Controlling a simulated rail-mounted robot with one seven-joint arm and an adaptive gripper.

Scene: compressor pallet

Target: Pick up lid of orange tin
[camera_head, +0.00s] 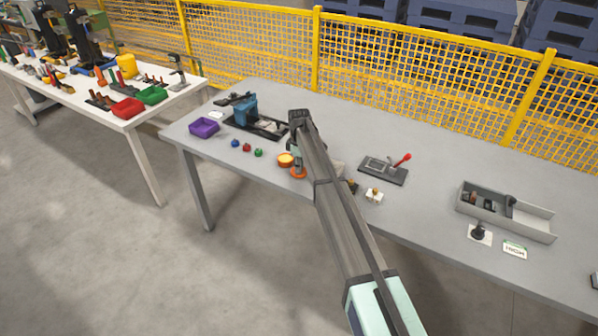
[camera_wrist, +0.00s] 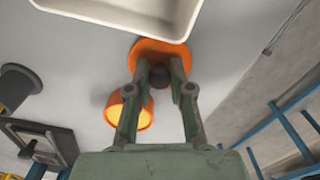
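The orange lid (camera_wrist: 151,48) is a flat disc with a dark knob (camera_wrist: 159,78) in the middle. In the head view the lid (camera_head: 298,173) shows low over the near edge of the grey table, under my gripper (camera_head: 296,152). In the wrist view my gripper (camera_wrist: 160,82) has one finger on each side of the knob, with what look like narrow gaps, so it appears open around it. I cannot tell whether the lid touches the table. The orange tin (camera_head: 285,159) stands uncovered just left of the lid; its hollow inside shows in the wrist view (camera_wrist: 143,117).
A pale tray (camera_wrist: 110,12) lies close beside the lid, its edge overlapping it in the wrist view. Small blue, red and green pieces (camera_head: 246,147) and a purple bin (camera_head: 204,127) are to the left. A plate with a red-knobbed lever (camera_head: 385,171) is to the right.

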